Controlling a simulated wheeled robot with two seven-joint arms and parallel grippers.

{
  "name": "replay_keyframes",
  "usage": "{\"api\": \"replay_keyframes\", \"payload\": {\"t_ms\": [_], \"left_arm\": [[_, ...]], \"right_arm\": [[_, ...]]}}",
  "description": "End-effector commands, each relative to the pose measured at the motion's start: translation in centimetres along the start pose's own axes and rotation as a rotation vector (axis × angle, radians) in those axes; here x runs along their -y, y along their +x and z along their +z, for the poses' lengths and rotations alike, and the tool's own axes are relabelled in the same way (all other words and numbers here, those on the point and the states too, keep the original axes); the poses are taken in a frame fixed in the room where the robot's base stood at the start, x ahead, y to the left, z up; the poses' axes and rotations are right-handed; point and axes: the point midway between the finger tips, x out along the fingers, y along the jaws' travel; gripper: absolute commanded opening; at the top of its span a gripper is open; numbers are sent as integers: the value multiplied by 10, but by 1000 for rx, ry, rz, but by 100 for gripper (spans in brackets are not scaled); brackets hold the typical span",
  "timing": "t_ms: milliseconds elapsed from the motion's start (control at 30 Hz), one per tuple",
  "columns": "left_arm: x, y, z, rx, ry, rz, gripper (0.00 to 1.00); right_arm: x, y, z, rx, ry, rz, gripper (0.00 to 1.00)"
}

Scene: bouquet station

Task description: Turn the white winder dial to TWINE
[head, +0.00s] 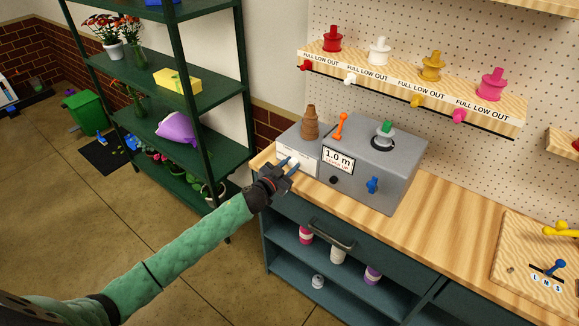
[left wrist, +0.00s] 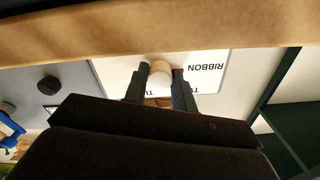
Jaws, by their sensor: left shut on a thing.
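The grey winder (head: 372,160) stands on the wooden bench top, with a white label plate (head: 293,157) low on its left front. My left gripper (head: 290,164) is at this plate. In the left wrist view its two fingers are shut on the pale, cream-white dial (left wrist: 160,70), one on each side. The label plate (left wrist: 210,62) appears upside down there; RIBBON is readable beside the dial, and other words starting with T are mostly hidden by the fingers. A small red mark shows by the dial. I cannot tell where the dial points. My right gripper is not in view.
The winder also carries an orange lever (head: 340,126), a green-topped knob (head: 384,131), a blue knob (head: 373,185) and a brown cone (head: 310,122). A dark green shelf rack (head: 205,85) stands close on the left.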

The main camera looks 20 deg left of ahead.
Motion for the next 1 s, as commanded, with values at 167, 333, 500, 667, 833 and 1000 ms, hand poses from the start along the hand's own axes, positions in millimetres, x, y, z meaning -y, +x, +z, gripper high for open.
{"api": "replay_keyframes", "payload": {"t_ms": [167, 333, 500, 667, 833, 1000], "left_arm": [[0, 0, 1, 0, 95, 0, 4], [0, 0, 1, -1, 237, 0, 4], [0, 0, 1, -1, 398, 1, 4], [0, 0, 1, 0, 550, 0, 4], [1, 0, 1, 0, 701, 0, 4], [0, 0, 0, -1, 824, 1, 4]], "right_arm": [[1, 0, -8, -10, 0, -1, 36], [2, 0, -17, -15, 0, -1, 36], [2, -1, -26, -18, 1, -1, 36], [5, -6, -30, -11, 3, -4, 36], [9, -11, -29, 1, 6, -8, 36], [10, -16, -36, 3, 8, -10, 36]]}}
